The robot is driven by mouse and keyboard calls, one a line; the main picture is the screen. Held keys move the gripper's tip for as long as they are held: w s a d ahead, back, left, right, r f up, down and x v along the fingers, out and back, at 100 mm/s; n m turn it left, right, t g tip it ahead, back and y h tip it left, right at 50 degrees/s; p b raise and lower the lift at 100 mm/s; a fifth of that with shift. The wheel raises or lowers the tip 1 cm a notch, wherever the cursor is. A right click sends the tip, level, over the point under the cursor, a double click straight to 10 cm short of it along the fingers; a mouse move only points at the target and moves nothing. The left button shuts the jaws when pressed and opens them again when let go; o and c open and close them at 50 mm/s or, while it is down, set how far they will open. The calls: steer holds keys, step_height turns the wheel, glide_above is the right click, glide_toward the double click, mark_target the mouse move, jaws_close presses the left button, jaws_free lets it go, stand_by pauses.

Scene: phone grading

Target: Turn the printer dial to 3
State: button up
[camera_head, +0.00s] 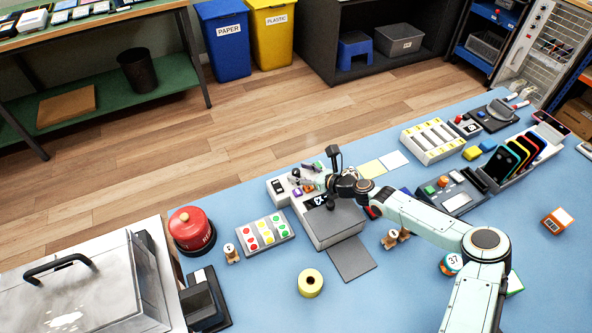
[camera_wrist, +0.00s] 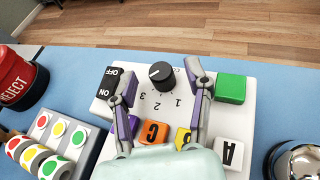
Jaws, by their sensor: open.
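The printer (camera_head: 328,221) is a pale unit with a dark grey top, on the blue bench in the head view. Its dial is a round black knob (camera_wrist: 161,73) with a white mark, on the white panel in the wrist view. The printed 1, 2 and 3 appear upside down on the near side of the knob, with 3 at the lower left. The white mark points left; I cannot tell exactly which position it marks. My gripper (camera_wrist: 161,75) is open, one finger on each side of the knob. I cannot tell whether the fingers touch it.
A red REJECT button (camera_wrist: 14,80) stands left, a silver dome (camera_wrist: 297,160) right.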

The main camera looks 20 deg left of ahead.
steer(key=shift+x, duration=0.85)
jaws_close()
steer(key=shift+n+g, duration=0.5)
steer(key=shift+g, duration=0.1)
